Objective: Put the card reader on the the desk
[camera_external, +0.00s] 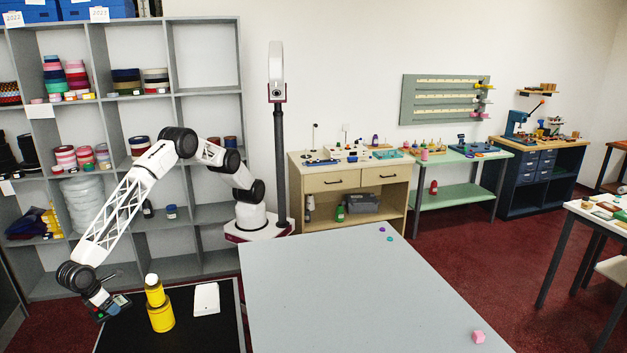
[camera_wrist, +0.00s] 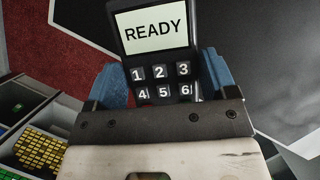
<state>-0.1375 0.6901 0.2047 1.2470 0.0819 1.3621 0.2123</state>
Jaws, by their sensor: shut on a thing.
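The lower part of the card reader is hidden by the gripper body. The desk (camera_external: 335,285) is the large grey top right of the black surface.
Shelves (camera_external: 105,150) stand behind.

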